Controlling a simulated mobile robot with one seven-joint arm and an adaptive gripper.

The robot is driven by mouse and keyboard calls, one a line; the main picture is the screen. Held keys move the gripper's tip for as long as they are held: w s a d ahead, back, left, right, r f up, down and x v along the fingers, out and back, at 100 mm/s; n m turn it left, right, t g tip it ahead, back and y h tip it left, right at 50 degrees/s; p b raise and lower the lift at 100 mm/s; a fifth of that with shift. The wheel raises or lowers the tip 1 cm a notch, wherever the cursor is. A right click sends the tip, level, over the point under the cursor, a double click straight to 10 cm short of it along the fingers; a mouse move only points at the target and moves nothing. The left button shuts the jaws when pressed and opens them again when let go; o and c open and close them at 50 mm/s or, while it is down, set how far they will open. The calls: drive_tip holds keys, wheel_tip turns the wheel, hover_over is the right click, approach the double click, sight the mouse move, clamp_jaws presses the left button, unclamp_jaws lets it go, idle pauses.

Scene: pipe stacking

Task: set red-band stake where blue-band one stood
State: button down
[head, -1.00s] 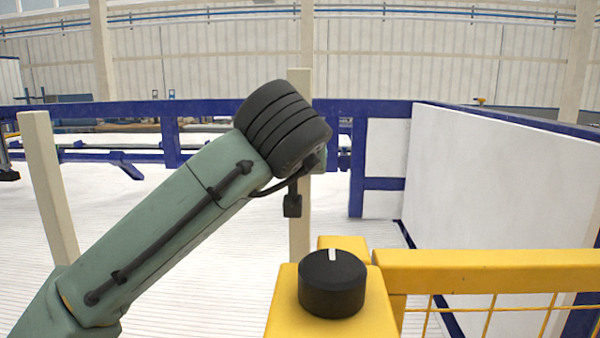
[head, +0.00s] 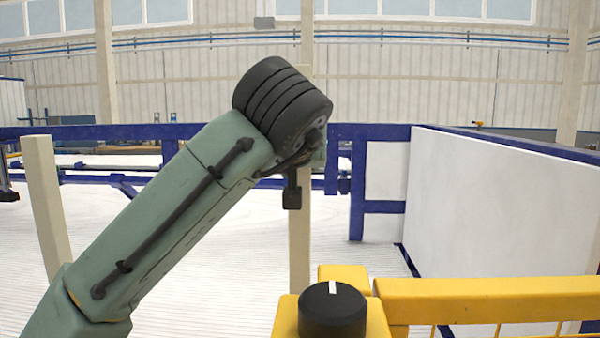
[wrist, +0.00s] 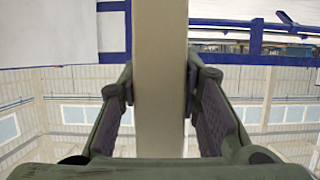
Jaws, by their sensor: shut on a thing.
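A pale beige square stake (wrist: 160,120) stands between the two fingers of my gripper (wrist: 161,82) in the wrist view, and the fingers are shut on it. In the head view the same stake (head: 299,245) shows upright behind my dark wrist, which hides its middle. No red or blue band shows on either stake, so I cannot tell which is which.
A yellow post with a black knob (head: 332,310) and a yellow rail (head: 480,287) are close at the front right. A white panel (head: 490,205) stands at the right. A blue barrier (head: 90,133) runs across the back. White ribbed floor (head: 200,270) lies open between.

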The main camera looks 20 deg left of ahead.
wheel_tip(320, 180, up, 10)
idle(0.9)
idle(0.6)
